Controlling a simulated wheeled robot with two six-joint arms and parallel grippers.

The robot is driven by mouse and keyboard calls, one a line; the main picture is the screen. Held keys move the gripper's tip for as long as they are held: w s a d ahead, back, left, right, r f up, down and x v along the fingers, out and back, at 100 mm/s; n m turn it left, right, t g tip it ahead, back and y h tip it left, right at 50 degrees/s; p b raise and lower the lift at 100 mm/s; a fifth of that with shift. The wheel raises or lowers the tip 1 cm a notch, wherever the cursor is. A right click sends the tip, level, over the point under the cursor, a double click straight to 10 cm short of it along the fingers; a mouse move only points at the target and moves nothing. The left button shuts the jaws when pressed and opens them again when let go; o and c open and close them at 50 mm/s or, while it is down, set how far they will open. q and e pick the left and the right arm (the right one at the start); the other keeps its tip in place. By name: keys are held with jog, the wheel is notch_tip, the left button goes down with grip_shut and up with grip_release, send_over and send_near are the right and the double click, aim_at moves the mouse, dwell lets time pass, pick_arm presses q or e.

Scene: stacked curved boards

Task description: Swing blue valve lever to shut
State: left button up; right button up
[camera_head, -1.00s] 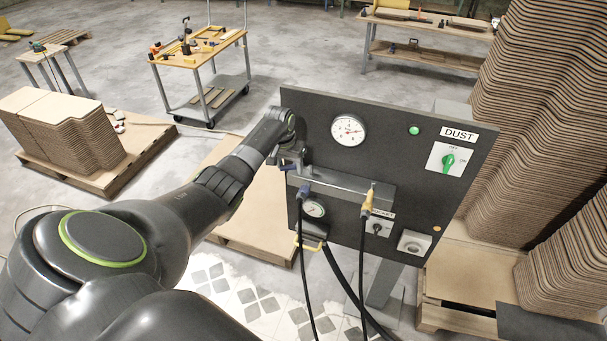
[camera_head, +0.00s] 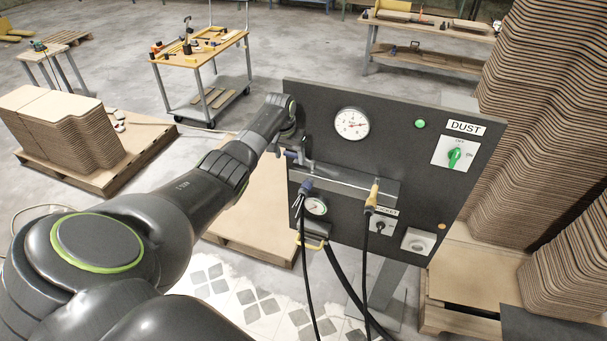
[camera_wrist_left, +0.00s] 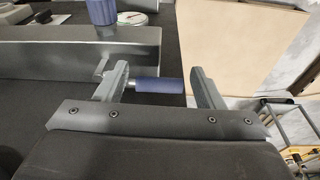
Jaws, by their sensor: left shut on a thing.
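The blue valve lever (camera_head: 292,154) is at the left edge of the dark control panel (camera_head: 335,100), below the large gauge. In the left wrist view its blue handle (camera_wrist_left: 160,86) lies crosswise between the two fingers of my left gripper (camera_wrist_left: 160,88). My right gripper is not in view.
A blue hose fitting (camera_head: 305,186) and a yellow one (camera_head: 372,196) hang below the grey manifold bar (camera_head: 350,180), with black hoses. A green knob (camera_head: 454,157) is on the panel's right. A tool cart (camera_head: 200,48) and stacked boards (camera_head: 60,130) stand on the left.

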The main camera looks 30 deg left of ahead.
aim_at(292, 153)
pick_arm(q)
jog(key=shift+w+r+t, duration=0.3)
jog(key=shift+w+r, duration=0.35)
jog(key=shift+r, duration=0.15)
jog(key=shift+r+p, duration=0.25)
jog(key=shift+p, duration=0.15)
jog(key=p, duration=0.1)
jog(key=r+p, duration=0.1)
jog(key=shift+w+a+r+p, duration=0.15)
jog(key=shift+w+r+p, duration=0.05)
jog(key=shift+w+p, duration=0.15)
jog(key=shift+a+r, duration=0.1)
jog(key=shift+r, duration=0.3)
jog(key=shift+c, duration=0.2)
jog(key=shift+s+d+r, duration=0.15)
jog(key=shift+r, duration=0.25)
jog(key=shift+s+d+r, duration=0.1)
jog(key=shift+r, duration=0.3)
jog(key=shift+c, duration=0.4)
jog(key=shift+s+d+r, duration=0.15)
jog(key=shift+s+r, duration=0.05)
jog(key=shift+r, duration=0.35)
jog(key=shift+s+f, duration=0.1)
